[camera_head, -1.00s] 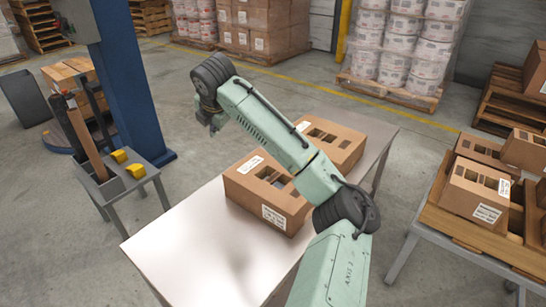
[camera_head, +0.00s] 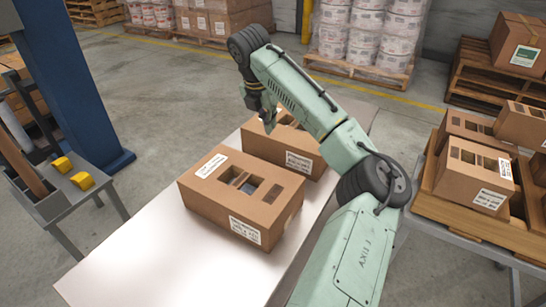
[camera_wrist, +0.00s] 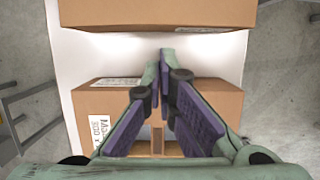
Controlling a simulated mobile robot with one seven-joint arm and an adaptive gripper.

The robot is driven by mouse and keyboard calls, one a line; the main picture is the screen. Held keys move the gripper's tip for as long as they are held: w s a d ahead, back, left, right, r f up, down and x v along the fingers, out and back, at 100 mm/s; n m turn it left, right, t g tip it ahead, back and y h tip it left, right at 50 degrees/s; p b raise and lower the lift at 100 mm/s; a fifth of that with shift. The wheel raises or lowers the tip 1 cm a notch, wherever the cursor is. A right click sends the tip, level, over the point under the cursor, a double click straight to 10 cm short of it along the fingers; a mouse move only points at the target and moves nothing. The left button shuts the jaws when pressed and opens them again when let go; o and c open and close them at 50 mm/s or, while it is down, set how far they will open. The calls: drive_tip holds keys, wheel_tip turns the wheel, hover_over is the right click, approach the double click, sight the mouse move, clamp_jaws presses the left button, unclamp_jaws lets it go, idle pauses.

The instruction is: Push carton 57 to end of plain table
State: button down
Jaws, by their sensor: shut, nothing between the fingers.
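Two brown cartons with cut-out openings on top stand on the plain pale table (camera_head: 130,262). The near carton (camera_head: 205,205) has white labels on its top and side. The far carton (camera_head: 318,172) has a label on its side. I cannot read which is carton 57. My gripper (camera_head: 268,122) hangs by the far carton in the head view. In the wrist view my gripper (camera_wrist: 163,55) is shut and empty, its fingers crossing above one carton (camera_wrist: 225,105), tips over the strip of table before another carton (camera_wrist: 150,12). Contact cannot be told.
At right, a second table (camera_head: 440,222) bears several cartons on a wooden board. At left stands a grey stand (camera_head: 55,205) with yellow blocks (camera_head: 82,180) beside a blue column (camera_head: 85,95). The plain table's near end is bare.

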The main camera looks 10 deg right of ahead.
sight(273, 150)
drive_tip(key=x, duration=1.2)
drive_tip(key=shift+s+a+f, duration=0.15)
drive_tip(key=shift+s+a, duration=0.05)
drive_tip(key=shift+a, duration=0.05)
